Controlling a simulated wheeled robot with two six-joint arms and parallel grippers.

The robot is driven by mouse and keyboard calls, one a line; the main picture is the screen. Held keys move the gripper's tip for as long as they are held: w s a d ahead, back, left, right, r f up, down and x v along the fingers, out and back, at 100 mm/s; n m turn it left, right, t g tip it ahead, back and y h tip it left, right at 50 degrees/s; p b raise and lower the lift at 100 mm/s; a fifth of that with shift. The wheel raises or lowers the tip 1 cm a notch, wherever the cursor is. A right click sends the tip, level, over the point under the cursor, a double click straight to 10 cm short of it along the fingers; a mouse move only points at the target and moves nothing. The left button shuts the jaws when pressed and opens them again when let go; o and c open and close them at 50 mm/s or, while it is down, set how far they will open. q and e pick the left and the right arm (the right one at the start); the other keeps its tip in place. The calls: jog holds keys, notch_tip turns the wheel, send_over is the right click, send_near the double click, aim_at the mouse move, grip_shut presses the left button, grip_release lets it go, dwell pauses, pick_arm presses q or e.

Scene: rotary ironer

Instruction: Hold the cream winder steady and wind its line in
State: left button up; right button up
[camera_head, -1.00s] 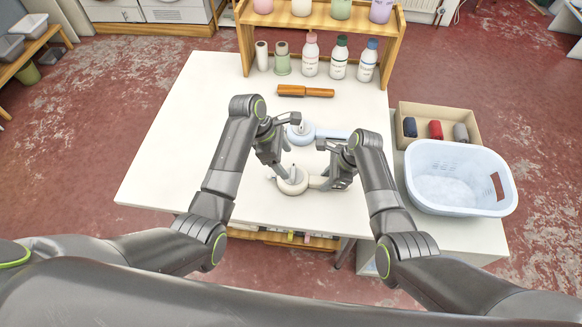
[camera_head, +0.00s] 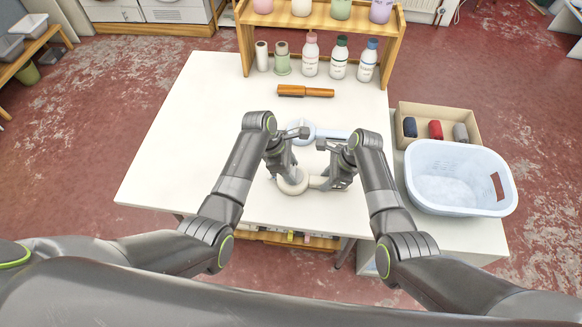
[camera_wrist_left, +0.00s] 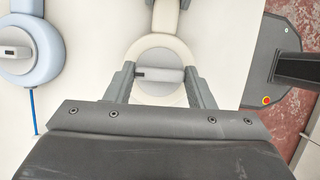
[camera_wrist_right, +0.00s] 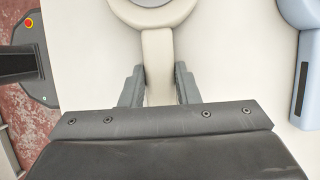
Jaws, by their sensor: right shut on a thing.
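The cream winder (camera_head: 293,187) lies on the white table, with a round body and a straight handle pointing right. My right gripper (camera_head: 335,181) is shut on that handle, and the right wrist view shows the cream handle (camera_wrist_right: 158,70) between its fingers. My left gripper (camera_head: 285,175) is over the round body. In the left wrist view its fingers (camera_wrist_left: 160,88) stand apart on either side of the body's grey crossbar (camera_wrist_left: 158,74), with gaps visible. The winder's line cannot be made out.
A light blue winder (camera_head: 330,134) lies just behind the grippers. A wooden-handled tool (camera_head: 305,91) and several bottles (camera_head: 339,60) are farther back. A pale blue basket (camera_head: 456,205) and a box of rolls (camera_head: 460,115) stand right. The table's left side is clear.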

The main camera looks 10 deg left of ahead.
pick_arm(q)
jog(key=shift+c, duration=1.2)
jog(key=m+g, duration=0.2)
jog(key=m, duration=0.2)
jog(key=shift+w+m, duration=0.15)
jog(key=shift+m, duration=0.25)
jog(key=o, duration=1)
jog(key=v, duration=1.2)
jog(key=shift+d+r, duration=0.15)
jog(key=shift+d, duration=0.05)
